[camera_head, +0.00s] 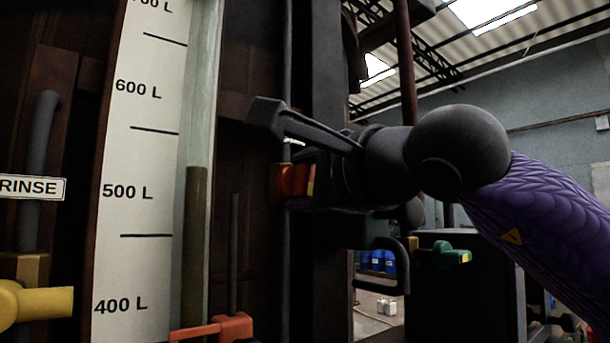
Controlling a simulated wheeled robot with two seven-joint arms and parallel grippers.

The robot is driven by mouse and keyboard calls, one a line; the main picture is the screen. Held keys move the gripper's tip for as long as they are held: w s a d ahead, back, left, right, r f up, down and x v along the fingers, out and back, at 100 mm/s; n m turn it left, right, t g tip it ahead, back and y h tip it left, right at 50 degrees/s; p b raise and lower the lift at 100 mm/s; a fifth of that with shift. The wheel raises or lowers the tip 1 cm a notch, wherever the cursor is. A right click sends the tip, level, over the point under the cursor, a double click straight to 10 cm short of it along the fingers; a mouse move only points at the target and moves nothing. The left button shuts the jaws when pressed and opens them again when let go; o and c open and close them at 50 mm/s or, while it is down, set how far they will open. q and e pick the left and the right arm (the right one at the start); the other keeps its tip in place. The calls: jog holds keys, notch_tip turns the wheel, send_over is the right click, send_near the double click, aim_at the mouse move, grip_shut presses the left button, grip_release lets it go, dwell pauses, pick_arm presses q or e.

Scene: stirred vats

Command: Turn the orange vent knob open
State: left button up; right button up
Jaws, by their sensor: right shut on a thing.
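The orange vent knob (294,180) is a small block, seen beside the dark upright post, right of the level gauge. My right gripper (280,158) is black, on a purple arm that comes in from the right. It is shut on the orange knob. One finger reaches out above the knob to the left; the other is mostly hidden in the dark behind and below it. The gripper hides part of the knob and its mount, so how far it is turned cannot be told. My left gripper is not in view.
A level gauge (138,185) with litre marks stands at left, its dark liquid a little above 500 L. An orange-red lever (230,326) is at its foot. A yellow handle (35,303) sits below the RINSE sign (30,187). A green valve handle (450,254) is at lower right.

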jog(key=shift+n, duration=0.8)
jog(key=o, duration=1.3)
jog(key=shift+s+d+f, duration=0.1)
jog(key=shift+s+d, duration=0.05)
jog(key=shift+s, duration=0.05)
jog(key=b+v, duration=0.3)
jog(key=v, duration=0.6)
jog(key=shift+s+d+b, duration=0.1)
jog(key=shift+s+b, duration=0.1)
jog(key=shift+b, duration=0.1)
